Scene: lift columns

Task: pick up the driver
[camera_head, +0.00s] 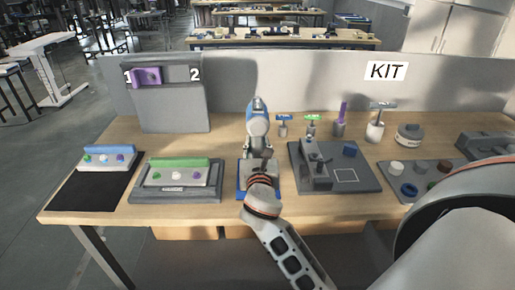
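A blue and grey upright tool (257,121), which looks like the driver, stands near the middle of the table above a blue-edged mat (243,190). The arm reaching it comes in from the lower right, so I take its gripper (264,157) as my right one. That gripper is right in front of the tool's lower part and overlaps it in the picture. The fingers are small and dark; I cannot tell whether they touch or close on the tool. The tool's lower part and most of the mat are hidden. My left gripper is not in view.
Small T-handled tools (311,122) stand behind and right of the mat. A grey fixture plate (345,178) lies right, and a tray with a green-topped block (180,164) left. A grey panel marked 1 and 2 (172,110) rises at back left. My large arm link covers the right side.

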